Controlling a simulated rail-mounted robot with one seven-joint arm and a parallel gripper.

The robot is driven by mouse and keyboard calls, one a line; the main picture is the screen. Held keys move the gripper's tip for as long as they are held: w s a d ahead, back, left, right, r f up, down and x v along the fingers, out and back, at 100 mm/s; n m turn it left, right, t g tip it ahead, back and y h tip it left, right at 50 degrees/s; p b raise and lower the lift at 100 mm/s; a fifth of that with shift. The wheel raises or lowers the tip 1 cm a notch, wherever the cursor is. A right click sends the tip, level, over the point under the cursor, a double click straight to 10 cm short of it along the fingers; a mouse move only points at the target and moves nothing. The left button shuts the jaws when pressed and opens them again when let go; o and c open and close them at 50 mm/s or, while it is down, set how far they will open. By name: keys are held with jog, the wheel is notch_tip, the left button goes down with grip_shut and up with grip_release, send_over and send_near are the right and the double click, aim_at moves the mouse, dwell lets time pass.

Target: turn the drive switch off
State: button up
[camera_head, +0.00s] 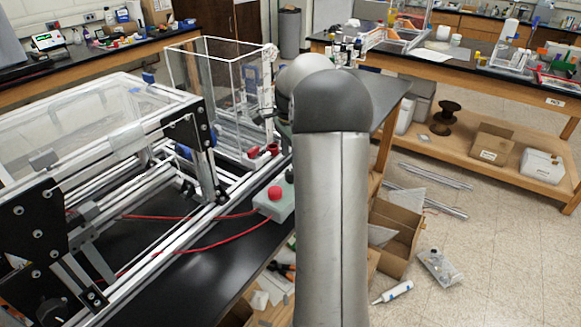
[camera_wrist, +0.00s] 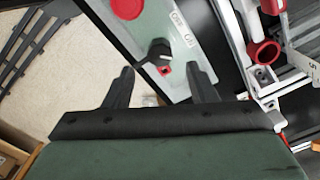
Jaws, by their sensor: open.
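The drive switch (camera_wrist: 159,52) is a black rotary knob with a red mark on its near end. It sits on a pale grey-green control box (camera_wrist: 188,50), beside a large red button (camera_wrist: 127,7). My gripper (camera_wrist: 160,67) is open, its two dark fingers apart, with the knob between and slightly beyond the fingertips in the wrist view. I cannot tell whether either finger touches it. In the head view the box (camera_head: 266,208) shows the red button (camera_head: 275,193) and part of the black knob (camera_head: 289,175); my arm hides the gripper.
The aluminium extrusion frame (camera_head: 212,205) stands left of the box on a black bench. Red cables (camera_head: 215,245) run from the box across the bench. Red round parts (camera_wrist: 264,53) on the rails lie right of the knob in the wrist view. A cardboard box (camera_head: 402,235) stands on the floor.

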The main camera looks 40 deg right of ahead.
jog(key=shift+f, duration=2.55)
jog(key=c, duration=1)
